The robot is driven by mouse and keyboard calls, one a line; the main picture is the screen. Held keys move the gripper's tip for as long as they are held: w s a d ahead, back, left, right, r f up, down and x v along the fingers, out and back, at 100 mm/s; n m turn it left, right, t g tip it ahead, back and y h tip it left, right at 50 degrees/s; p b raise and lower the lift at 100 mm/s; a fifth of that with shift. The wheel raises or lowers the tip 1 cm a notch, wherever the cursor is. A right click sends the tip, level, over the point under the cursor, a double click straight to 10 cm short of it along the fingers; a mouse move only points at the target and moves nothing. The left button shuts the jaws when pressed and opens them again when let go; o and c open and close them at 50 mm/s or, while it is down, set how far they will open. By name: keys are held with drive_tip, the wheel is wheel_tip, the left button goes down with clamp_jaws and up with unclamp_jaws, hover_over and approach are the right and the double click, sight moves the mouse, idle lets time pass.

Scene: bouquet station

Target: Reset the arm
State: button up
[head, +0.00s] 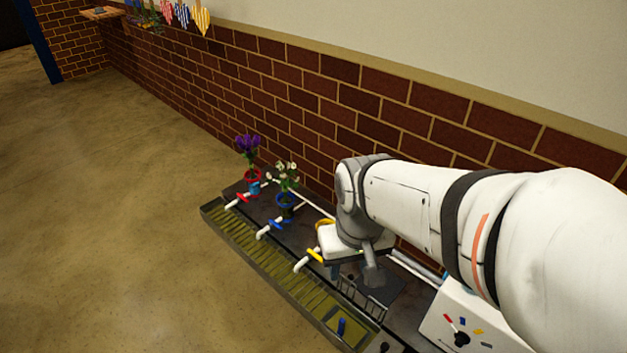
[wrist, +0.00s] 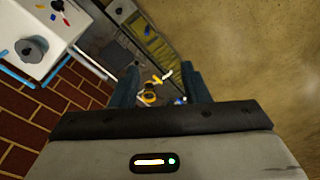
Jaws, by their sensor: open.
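My arm reaches in from the right in the head view and hangs over the bouquet station (head: 320,308). My gripper (head: 372,268) points down over the station near the yellow-handled tap (head: 314,255), and its fingers are partly hidden there. In the wrist view my gripper (wrist: 160,82) shows two dark fingers spread apart with nothing held between them. Beyond the fingers a yellow ring (wrist: 150,97) and a yellow tap handle (wrist: 156,80) show, apart from the fingers as far as I can tell.
Purple flowers (head: 248,145) stand in a red ring, white flowers (head: 288,176) in a blue one. Red (head: 244,197) and blue (head: 270,226) taps line the trough. A white dial box (head: 462,322) stands at right. A brick wall (head: 300,85) runs behind; floor (head: 110,220) is clear.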

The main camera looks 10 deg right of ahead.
wheel_tip(320, 180, up, 25)
drive_tip(key=t+p, duration=0.1)
drive_tip(key=p, duration=2.1)
drive_tip(key=shift+w, duration=0.1)
